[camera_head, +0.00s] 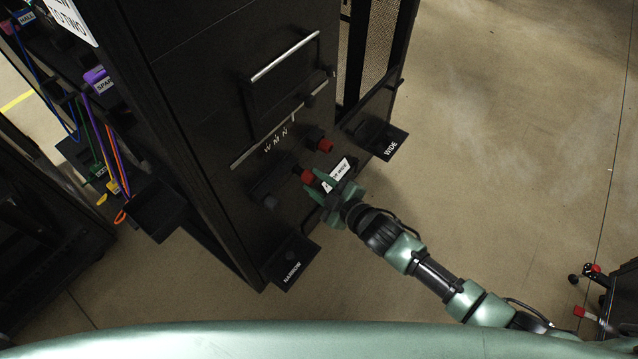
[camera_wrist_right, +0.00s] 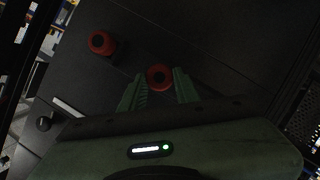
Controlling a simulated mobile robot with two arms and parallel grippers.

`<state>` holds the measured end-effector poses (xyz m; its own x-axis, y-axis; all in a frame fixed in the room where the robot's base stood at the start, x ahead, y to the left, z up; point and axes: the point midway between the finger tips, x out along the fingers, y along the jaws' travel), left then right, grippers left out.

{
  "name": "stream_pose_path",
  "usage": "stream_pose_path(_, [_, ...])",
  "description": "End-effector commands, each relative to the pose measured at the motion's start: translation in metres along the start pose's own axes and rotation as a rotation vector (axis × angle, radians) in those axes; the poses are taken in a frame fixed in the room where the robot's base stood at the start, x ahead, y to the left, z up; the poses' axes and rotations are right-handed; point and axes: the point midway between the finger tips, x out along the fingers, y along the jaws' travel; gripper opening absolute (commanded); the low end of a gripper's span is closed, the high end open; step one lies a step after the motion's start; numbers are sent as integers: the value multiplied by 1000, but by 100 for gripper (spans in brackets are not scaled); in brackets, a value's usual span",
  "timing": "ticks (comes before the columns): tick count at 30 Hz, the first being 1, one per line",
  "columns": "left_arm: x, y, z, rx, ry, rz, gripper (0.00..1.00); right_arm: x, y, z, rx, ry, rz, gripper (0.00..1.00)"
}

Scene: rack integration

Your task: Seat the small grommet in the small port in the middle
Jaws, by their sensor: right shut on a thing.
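My right gripper (camera_head: 312,184) is at the black cabinet front, its green fingers shut on a red ring-shaped grommet (camera_head: 306,176). In the right wrist view this grommet (camera_wrist_right: 160,77) sits between the fingertips, with a dark centre, close against the dark panel. Its back is hidden, so I cannot tell how deep it sits in a port. A second red grommet (camera_head: 326,146) is on a dark mount further up the row; it also shows in the right wrist view (camera_wrist_right: 102,42). A dark port mount (camera_head: 266,193) without red is at the lower end. My left gripper is not in view.
A black tray marked NARROW (camera_head: 291,264) juts out below the row, and one marked WIDE (camera_head: 385,140) is at the right. A silver handle (camera_head: 285,57) crosses the cabinet front. Coloured cables (camera_head: 112,155) hang at left.

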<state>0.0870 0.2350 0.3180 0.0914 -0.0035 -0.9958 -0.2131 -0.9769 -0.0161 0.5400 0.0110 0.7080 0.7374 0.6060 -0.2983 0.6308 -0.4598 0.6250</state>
Motion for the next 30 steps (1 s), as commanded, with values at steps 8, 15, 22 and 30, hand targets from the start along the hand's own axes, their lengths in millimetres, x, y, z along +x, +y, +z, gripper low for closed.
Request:
stream_pose_path(8, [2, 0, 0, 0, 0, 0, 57, 7, 0, -3, 0, 1, 0, 0])
stream_pose_path(15, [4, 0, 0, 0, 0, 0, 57, 12, 0, -6, 0, 2, 0, 0])
stream_pose_path(22, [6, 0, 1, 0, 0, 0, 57, 18, 0, -8, 0, 2, 0, 0])
stream_pose_path(30, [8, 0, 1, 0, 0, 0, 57, 24, 0, -10, 0, 1, 0, 0])
